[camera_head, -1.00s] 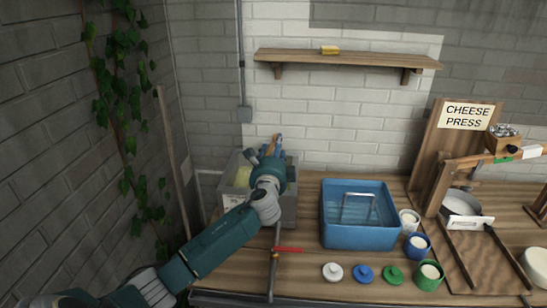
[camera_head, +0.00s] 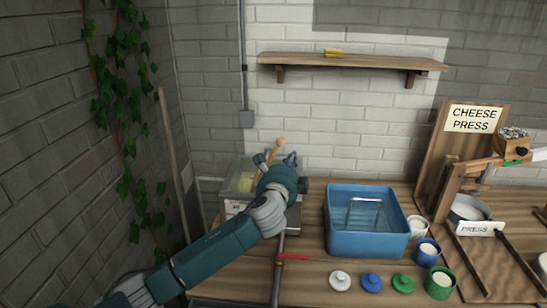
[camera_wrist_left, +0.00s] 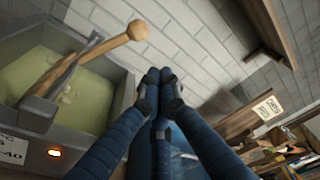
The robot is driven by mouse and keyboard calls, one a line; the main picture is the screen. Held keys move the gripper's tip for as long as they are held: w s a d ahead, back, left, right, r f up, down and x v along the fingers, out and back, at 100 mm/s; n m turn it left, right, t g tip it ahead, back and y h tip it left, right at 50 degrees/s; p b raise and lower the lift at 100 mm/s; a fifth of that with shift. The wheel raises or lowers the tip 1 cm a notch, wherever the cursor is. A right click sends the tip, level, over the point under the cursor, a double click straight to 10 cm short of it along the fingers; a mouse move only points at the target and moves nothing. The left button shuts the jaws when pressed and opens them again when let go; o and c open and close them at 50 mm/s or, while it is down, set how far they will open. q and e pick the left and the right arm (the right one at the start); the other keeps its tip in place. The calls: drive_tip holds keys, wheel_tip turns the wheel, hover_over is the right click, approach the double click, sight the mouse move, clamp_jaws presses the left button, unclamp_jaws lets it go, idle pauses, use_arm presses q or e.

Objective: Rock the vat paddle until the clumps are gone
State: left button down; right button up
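The grey vat (camera_head: 232,207) stands at the left end of the bench. The left wrist view shows pale yellow-green liquid (camera_wrist_left: 95,100) in it, with a few pale clumps (camera_wrist_left: 68,96) near the paddle. The wooden vat paddle (camera_head: 276,148) leans up out of the vat; its round knob (camera_wrist_left: 137,30) is bare in the left wrist view. My left gripper (camera_wrist_left: 159,75) is to the right of the vat and paddle, apart from the knob. Its fingertips meet with nothing seen between them. In the head view my gripper and wrist hide part of the vat. My right gripper is not in view.
A blue tub (camera_head: 365,240) stands right of the vat, with cups and small lids in front. The cheese press (camera_head: 455,180) is further right. A wooden shelf (camera_head: 350,61) hangs above. A red-handled pipe (camera_head: 291,257) runs at the front.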

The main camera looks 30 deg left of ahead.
use_arm(q)
drive_tip(key=d+r+p+x, duration=0.1)
drive_tip(key=p+x, duration=0.1)
drive_tip(key=x, duration=0.9)
drive_tip(key=shift+h, duration=0.3)
drive_tip(key=s+a+p, duration=0.2)
drive_tip(key=s, duration=0.1)
drive_tip(key=shift+s+a+f, duration=0.1)
drive_tip(key=shift+a, duration=0.15)
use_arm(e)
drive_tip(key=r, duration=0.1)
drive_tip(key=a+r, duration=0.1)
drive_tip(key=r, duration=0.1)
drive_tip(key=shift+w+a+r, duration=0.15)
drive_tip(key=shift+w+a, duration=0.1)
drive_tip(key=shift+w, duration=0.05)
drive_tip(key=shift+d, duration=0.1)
